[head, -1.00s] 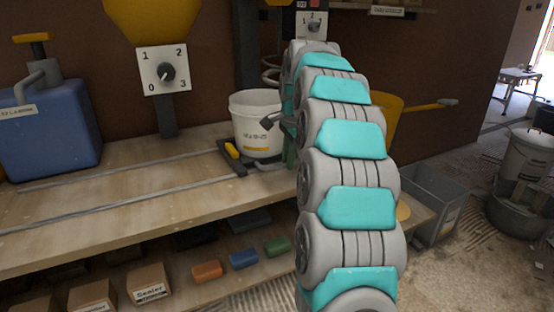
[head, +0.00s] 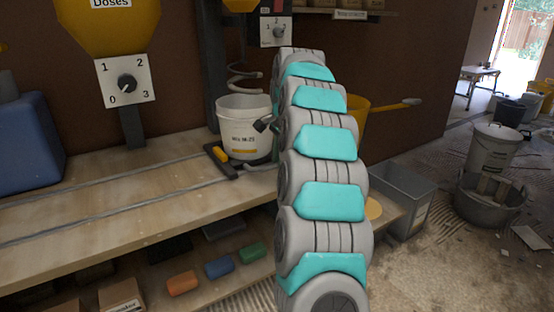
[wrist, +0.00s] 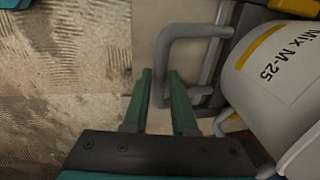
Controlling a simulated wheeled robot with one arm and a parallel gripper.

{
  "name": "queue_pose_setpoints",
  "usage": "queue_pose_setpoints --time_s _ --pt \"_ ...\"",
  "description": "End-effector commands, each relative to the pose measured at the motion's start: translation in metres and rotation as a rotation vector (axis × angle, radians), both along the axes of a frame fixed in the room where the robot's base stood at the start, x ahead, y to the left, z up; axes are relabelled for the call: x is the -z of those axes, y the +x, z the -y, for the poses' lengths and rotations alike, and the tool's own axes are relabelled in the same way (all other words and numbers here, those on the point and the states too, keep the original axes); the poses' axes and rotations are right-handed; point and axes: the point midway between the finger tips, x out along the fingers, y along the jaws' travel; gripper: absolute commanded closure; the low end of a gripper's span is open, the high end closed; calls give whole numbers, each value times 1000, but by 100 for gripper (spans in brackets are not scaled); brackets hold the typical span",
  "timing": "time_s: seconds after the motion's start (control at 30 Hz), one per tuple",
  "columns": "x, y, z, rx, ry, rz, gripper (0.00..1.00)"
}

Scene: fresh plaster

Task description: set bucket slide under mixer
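The white bucket (head: 240,137), labelled Mix M-25, stands upright at the right part of the bench, at the rails (head: 95,188). It also shows at the right of the wrist view (wrist: 282,85). The mixer's spiral whisk (head: 243,88) hangs above the bucket's mouth; I cannot tell whether they line up. A bent grey handle (wrist: 185,31) sticks out beside the bucket in the wrist view. My gripper (wrist: 160,75) is open, its green fingers on either side of the handle's bar; contact is unclear. In the head view my arm hides the gripper.
A dark bracket with a yellow grip (head: 221,156) lies left of the bucket. A yellow hopper with a dial (head: 127,82) and a blue container (head: 25,145) stand further left. A grey crate (head: 405,200) sits on the floor right of my arm.

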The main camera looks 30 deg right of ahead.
Motion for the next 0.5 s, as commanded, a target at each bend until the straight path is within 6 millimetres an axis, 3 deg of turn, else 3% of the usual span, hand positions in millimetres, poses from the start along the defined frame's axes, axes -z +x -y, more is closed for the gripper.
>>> queue_pose_setpoints --time_s 0.23,0.5 --pt "0 0 -1 0 2 -1 48" --pt "-1 0 -2 -2 3 0 48"
